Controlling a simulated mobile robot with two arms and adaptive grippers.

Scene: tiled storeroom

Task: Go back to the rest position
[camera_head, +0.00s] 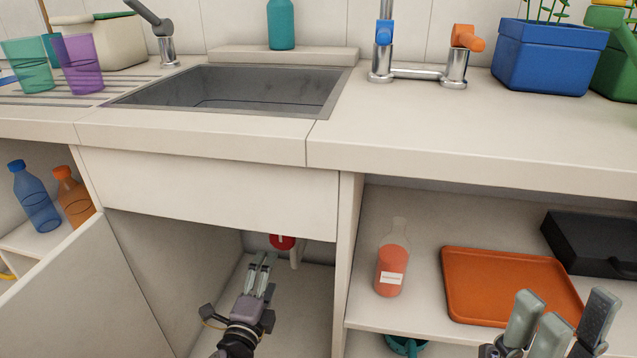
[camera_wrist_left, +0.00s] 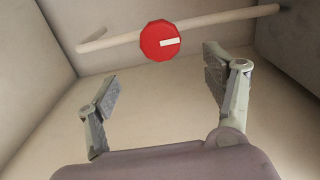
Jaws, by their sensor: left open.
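My left gripper (camera_head: 262,275) is inside the open cabinet under the sink. In the left wrist view its two fingers (camera_wrist_left: 160,85) are spread apart with nothing between them. A red round valve knob (camera_head: 282,242) with a white mark sits just beyond the fingertips on a pale pipe. In the left wrist view the knob (camera_wrist_left: 160,41) shows ahead of the fingers, apart from them. My right gripper (camera_head: 562,318) is at the lower right, in front of the shelf. Its grey fingers stand apart, and nothing shows between them.
The cabinet door (camera_head: 88,290) stands open at the left. The counter edge (camera_head: 190,138) overhangs my left arm. A shelf at the right holds a red bottle (camera_head: 391,262), an orange tray (camera_head: 510,283) and a black box (camera_head: 598,243). The pale pipe (camera_wrist_left: 215,24) crosses the cabinet.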

